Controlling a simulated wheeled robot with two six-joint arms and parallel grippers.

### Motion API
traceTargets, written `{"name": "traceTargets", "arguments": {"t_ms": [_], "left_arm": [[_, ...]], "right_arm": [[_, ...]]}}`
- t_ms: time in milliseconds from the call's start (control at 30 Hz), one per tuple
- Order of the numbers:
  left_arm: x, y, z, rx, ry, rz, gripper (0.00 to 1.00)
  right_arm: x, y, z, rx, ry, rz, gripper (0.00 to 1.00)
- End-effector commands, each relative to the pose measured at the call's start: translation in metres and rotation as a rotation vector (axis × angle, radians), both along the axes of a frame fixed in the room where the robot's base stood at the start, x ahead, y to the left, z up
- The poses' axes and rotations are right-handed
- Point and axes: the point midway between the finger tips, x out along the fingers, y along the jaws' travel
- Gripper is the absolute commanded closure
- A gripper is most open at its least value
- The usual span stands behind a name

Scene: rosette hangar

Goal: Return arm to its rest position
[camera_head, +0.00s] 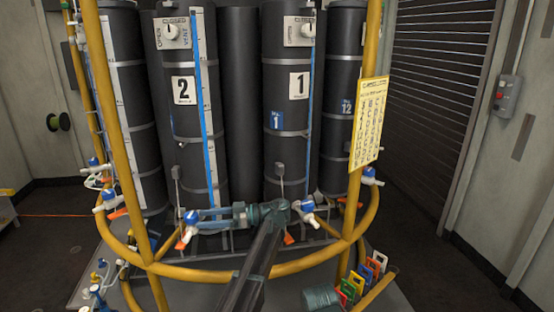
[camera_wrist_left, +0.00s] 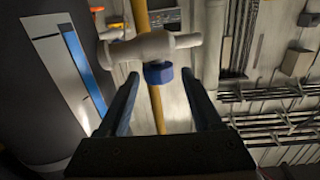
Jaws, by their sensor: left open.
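My left arm (camera_head: 255,265) rises from the bottom centre of the head view and bends left at the wrist. My left gripper (camera_head: 200,217) points left, level with a white valve (camera_head: 188,234) that has a blue knob (camera_head: 190,217). In the left wrist view the gripper (camera_wrist_left: 160,77) is open, with its two dark fingers apart. The blue knob (camera_wrist_left: 158,73) shows between the fingertips, under the white valve body (camera_wrist_left: 150,47). I cannot tell whether a finger touches the knob. Nothing is clamped. My right gripper is in neither view.
A yellow tubular frame (camera_head: 205,275) rings several dark cylinders (camera_head: 185,120) around the arm. Another white valve (camera_head: 306,215) sits near my wrist. A yellow sheet (camera_head: 369,122) hangs on the right post. Coloured tags (camera_head: 365,275) stand at the lower right. Open floor lies right.

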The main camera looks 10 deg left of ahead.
Motion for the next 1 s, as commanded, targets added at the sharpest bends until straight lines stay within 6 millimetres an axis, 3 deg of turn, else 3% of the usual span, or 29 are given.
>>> {"name": "traceTargets", "arguments": {"t_ms": [167, 367, 467, 700, 900, 1000], "left_arm": [[-0.025, -0.009, -0.021, -0.148, 0.137, -0.047, 0.33], [-0.065, -0.033, -0.061, -0.430, 0.422, -0.203, 0.33], [-0.097, -0.058, -0.089, -0.618, 0.625, -0.353, 0.33], [-0.185, -0.144, -0.144, -1.012, 1.105, -0.893, 0.33], [-0.240, -0.203, -0.159, -1.151, 1.320, -1.297, 0.33], [-0.254, -0.220, -0.161, -1.175, 1.368, -1.421, 0.33]], "right_arm": [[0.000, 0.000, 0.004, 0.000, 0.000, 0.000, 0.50], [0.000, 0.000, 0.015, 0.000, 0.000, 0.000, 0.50], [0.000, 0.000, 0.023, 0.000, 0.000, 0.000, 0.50], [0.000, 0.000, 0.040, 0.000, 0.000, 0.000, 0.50], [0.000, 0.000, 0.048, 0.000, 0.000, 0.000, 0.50], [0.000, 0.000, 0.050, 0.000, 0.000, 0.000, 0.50]]}}
